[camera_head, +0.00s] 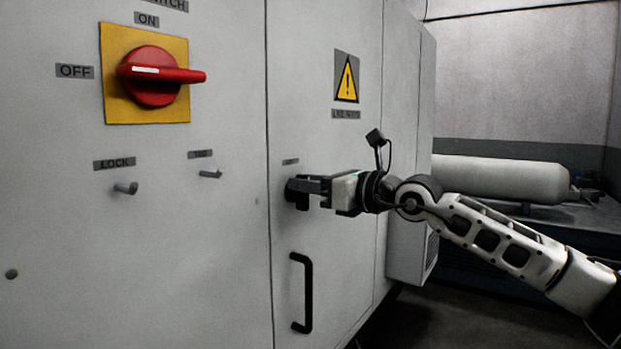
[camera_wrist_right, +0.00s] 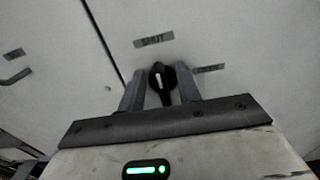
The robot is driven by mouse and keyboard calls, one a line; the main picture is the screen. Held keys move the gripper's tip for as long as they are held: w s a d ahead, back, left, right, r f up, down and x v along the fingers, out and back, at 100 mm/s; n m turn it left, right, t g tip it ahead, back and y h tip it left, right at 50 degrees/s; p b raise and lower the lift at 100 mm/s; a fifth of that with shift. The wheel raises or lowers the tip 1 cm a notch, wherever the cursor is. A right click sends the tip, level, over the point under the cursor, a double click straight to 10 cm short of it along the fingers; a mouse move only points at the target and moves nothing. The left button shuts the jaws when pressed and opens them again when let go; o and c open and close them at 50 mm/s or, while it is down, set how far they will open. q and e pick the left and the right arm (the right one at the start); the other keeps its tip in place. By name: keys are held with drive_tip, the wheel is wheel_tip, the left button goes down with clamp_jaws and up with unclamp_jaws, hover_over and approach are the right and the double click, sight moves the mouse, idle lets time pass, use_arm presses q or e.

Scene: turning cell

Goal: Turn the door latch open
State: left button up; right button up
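The door latch is a small black knob with a white mark (camera_wrist_right: 158,82) on the grey cabinet door. In the wrist view its mark points up, toward a label reading SHUT (camera_wrist_right: 153,40). My right gripper (camera_wrist_right: 161,88) has one finger on each side of the knob, with a small gap seeming to show, so it looks open; contact is unclear. In the head view my right gripper (camera_head: 312,188) reaches the door from the right and partly covers the dark latch (camera_head: 296,190). My left gripper is in neither view.
A black door handle (camera_head: 304,292) is below the latch. A red rotary switch (camera_head: 153,76) on a yellow plate is at upper left, with small grey levers (camera_head: 126,188) below it. A warning sign (camera_head: 346,77) is above my gripper. A pale cylinder (camera_head: 505,180) lies behind my right arm.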

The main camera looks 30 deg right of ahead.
clamp_jaws()
